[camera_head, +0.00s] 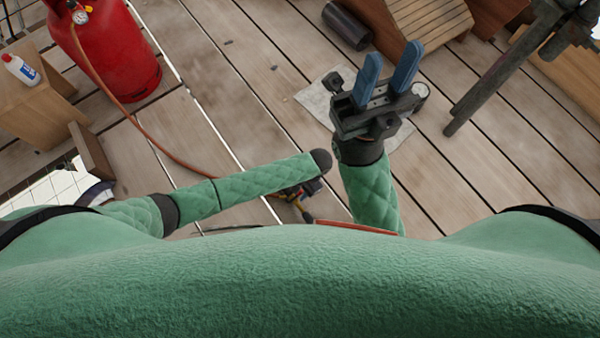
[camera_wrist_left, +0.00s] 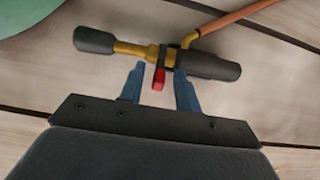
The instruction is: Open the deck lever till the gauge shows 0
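A red lever (camera_wrist_left: 158,79) shows in the left wrist view on a brass fitting with black ends (camera_wrist_left: 208,64), lying on the deck. My left gripper (camera_wrist_left: 159,70) has its blue fingers apart on either side of the lever; I see a gap on each side. In the head view the fitting (camera_head: 299,203) is mostly hidden under my left arm. A small white gauge (camera_head: 80,17) sits atop the red tank (camera_head: 115,50) at upper left; its reading is too small to tell. My right gripper (camera_head: 387,76) is open and empty, above the deck.
An orange hose (camera_head: 133,122) runs from the tank to the fitting. A wooden box (camera_head: 35,95) with a white bottle (camera_head: 20,69) stands left. A dark cylinder (camera_head: 346,25) and slatted wood (camera_head: 430,20) lie at the back; dark metal poles (camera_head: 500,75) at right. Middle planks are clear.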

